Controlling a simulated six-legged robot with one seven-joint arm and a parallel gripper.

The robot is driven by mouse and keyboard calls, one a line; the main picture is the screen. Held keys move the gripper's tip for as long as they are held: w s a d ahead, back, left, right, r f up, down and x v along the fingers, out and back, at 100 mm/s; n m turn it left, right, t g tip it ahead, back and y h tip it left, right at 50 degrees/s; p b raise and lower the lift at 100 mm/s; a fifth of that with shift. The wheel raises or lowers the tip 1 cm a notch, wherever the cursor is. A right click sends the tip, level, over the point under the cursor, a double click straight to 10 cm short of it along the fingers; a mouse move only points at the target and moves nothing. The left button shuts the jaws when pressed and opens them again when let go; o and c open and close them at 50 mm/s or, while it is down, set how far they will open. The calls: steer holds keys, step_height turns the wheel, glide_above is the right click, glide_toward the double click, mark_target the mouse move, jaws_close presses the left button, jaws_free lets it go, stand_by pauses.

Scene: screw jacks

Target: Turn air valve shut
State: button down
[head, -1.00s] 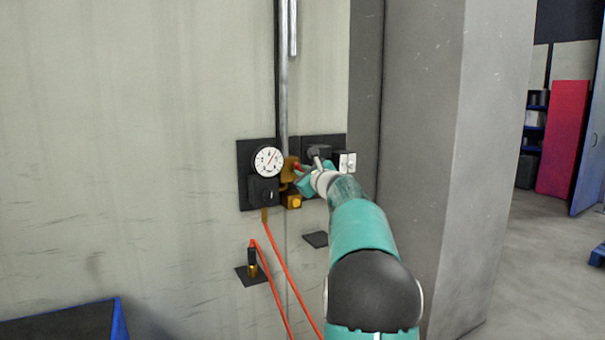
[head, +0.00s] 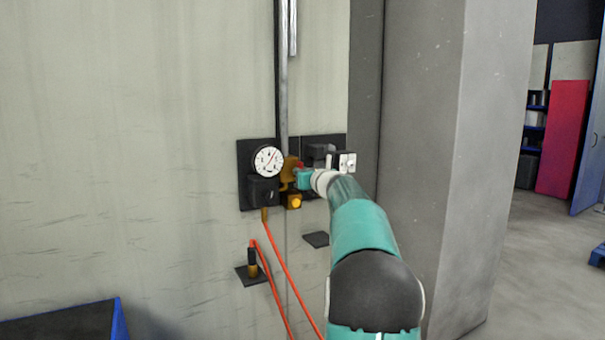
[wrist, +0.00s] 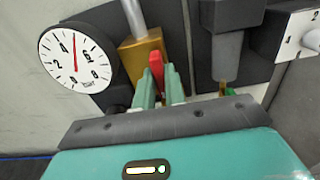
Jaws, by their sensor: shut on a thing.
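The air valve's brass body (head: 287,173) sits on the wall beneath a vertical metal pipe. It also shows in the wrist view (wrist: 140,55). Its red handle (wrist: 157,66) stands between the two green fingers of my gripper (wrist: 160,88), which is shut on it. In the head view my gripper (head: 303,178) is at the valve's right side, and only a bit of red shows above it. The far end of the handle and the finger contact are partly hidden.
A round white pressure gauge (head: 267,161) is just left of the valve. A white-faced box (head: 347,163) is to the right. Orange hoses (head: 275,262) hang below, by a small wall bracket (head: 252,272). A grey pillar (head: 420,130) stands right of the arm.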

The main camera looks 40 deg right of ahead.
stand_by(0.3)
steer(key=c, duration=1.5)
jaws_free()
steer(key=shift+o, duration=0.2)
steer(key=v, duration=1.4)
